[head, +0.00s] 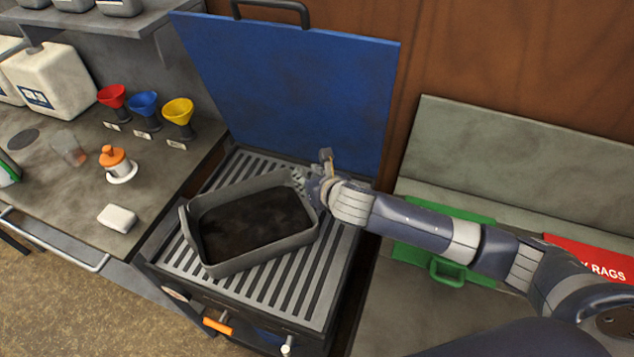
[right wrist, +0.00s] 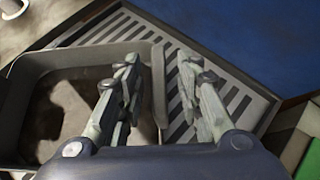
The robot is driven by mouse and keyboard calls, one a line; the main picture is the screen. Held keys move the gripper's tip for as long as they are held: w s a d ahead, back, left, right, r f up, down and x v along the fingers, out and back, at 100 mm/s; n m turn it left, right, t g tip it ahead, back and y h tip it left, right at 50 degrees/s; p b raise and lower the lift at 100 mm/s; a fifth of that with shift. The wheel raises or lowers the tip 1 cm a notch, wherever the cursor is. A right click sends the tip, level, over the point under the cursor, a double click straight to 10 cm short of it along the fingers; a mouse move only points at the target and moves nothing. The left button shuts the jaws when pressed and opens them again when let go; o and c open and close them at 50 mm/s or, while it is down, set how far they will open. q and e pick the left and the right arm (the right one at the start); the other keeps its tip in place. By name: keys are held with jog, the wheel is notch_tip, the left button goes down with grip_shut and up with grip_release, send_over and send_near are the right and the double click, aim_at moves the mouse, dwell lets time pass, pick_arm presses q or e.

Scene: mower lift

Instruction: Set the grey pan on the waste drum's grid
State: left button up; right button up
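The grey pan (head: 262,262) rests on the slatted grid (head: 315,285) of the waste drum (head: 255,338), turned at an angle to the slats. Dark residue covers its floor. It also shows in the right wrist view (right wrist: 40,62), with the grid (right wrist: 240,100) beyond it. My right gripper (head: 312,184) is at the pan's right rim. In the right wrist view my right gripper (right wrist: 158,95) is open, one finger over the pan's inside and the other outside above the grid. The pan's wall runs between them, with gaps visible. My left gripper is not in view.
The drum's blue lid (head: 290,90) stands open behind the grid. A bench (head: 60,195) at left holds funnels (head: 178,112), an orange-topped bottle (head: 115,160) and a white block (head: 117,218). Green (head: 447,272) and red (head: 600,260) items lie at right.

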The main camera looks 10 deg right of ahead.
jog(key=v, duration=0.5)
jog(key=shift+s+r, duration=0.1)
dwell(0.6)
